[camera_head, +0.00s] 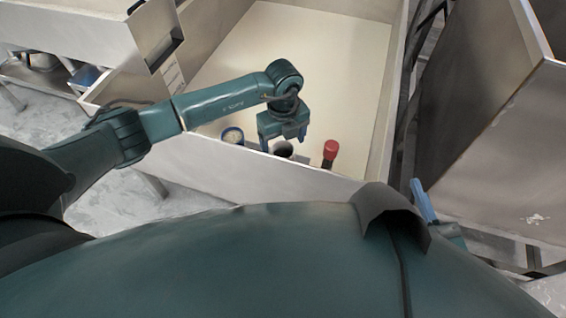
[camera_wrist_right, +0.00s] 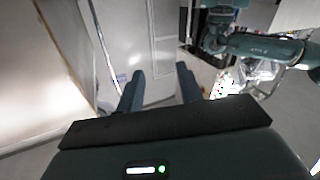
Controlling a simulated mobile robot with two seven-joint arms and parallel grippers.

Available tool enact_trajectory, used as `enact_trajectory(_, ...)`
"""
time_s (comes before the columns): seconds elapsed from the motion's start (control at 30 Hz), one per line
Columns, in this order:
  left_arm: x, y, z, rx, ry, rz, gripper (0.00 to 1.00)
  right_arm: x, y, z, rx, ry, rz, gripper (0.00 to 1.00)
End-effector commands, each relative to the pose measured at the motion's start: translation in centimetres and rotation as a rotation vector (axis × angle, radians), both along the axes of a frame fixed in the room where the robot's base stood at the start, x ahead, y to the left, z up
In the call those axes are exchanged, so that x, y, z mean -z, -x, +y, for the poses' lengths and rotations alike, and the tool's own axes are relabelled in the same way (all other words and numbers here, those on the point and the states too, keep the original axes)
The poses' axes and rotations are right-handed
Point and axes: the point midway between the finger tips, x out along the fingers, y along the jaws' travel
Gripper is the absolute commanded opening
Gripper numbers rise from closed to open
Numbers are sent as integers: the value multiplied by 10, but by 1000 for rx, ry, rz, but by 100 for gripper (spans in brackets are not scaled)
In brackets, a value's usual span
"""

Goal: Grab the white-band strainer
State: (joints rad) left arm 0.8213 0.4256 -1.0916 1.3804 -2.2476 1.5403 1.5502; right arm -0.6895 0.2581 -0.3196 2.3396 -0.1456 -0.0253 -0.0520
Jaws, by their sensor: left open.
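My left gripper (camera_head: 284,137) is open and points down inside the near end of a pale open-topped box (camera_head: 290,60). Just below its fingers stands a dark round cup-like thing (camera_head: 284,149) with a pale rim. To its left is a round thing with a blue rim and light inside (camera_head: 232,135). To its right stands a red-topped dark cylinder (camera_head: 330,152). I cannot tell which of these is the white-band strainer, as the box wall hides their lower parts. My right gripper (camera_wrist_right: 160,88) is open and empty, away from the box.
The box's near wall (camera_head: 270,170) stands between my body and these things. The rest of the box floor is bare. A tall grey panel (camera_head: 495,130) stands on the right. Another pale box or counter (camera_head: 70,25) is at upper left.

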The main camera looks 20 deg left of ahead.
Motion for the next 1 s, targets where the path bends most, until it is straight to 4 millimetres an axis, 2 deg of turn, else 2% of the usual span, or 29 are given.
enact_trajectory(0.03,7,0,0,0,0,0,79,2,0,1,-4,0,-13,36)
enact_trajectory(0.27,20,2,-1,1,-1,1,79,1,1,3,-14,-3,-46,36)
enact_trajectory(0.57,62,5,-3,1,1,1,79,2,3,9,-47,-31,-128,36)
enact_trajectory(0.83,63,5,-3,1,1,-1,78,-1,3,10,-48,-37,-126,36)
enact_trajectory(1.0,63,5,-3,1,1,-1,64,-1,3,10,-48,-37,-126,36)
